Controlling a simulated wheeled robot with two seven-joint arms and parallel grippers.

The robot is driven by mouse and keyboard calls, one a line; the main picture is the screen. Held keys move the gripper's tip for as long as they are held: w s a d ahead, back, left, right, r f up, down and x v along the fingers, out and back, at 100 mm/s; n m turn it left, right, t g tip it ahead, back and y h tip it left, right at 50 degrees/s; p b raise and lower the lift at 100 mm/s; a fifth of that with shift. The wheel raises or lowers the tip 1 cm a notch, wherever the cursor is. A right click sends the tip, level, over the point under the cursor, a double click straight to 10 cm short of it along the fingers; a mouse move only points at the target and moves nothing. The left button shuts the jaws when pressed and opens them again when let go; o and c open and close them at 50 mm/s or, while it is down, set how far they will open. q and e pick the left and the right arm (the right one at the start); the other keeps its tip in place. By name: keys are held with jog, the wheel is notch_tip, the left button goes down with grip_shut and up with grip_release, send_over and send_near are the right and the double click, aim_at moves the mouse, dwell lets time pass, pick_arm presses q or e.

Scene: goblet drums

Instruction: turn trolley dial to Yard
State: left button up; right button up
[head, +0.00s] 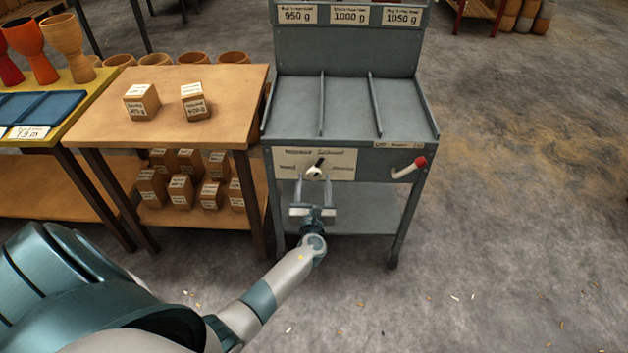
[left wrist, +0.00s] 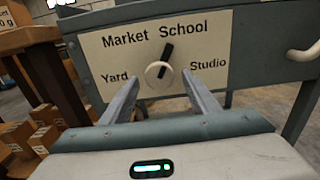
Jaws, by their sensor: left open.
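The trolley (head: 350,105) is grey metal, with a pale dial plate (head: 290,163) on its front. The dial (head: 314,172) is a round cream knob with a black pointer; the left wrist view shows the knob (left wrist: 158,74) closely. The pointer (left wrist: 166,52) points up and slightly right, between Market and School, nearer School. Yard is the label at the left of the plate, Studio at the right. My left gripper (head: 314,182) is open in front of the dial, its fingers (left wrist: 159,80) either side of the knob in view; contact cannot be told. My right gripper is out of view.
A red-tipped handle (head: 409,168) sticks out right of the plate. A wooden table (head: 180,115) with two labelled blocks stands close on the left, more blocks (head: 185,185) on its shelf. Goblet drums (head: 62,35) stand farther left. The floor (head: 520,200) at right is clear.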

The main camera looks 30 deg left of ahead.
pick_arm(q)
jog(key=shift+w+a, duration=0.4)
jog(key=shift+w, duration=0.15)
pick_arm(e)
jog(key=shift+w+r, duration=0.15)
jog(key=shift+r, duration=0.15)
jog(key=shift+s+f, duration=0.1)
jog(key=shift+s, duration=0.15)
pick_arm(q)
jog(key=c, duration=1)
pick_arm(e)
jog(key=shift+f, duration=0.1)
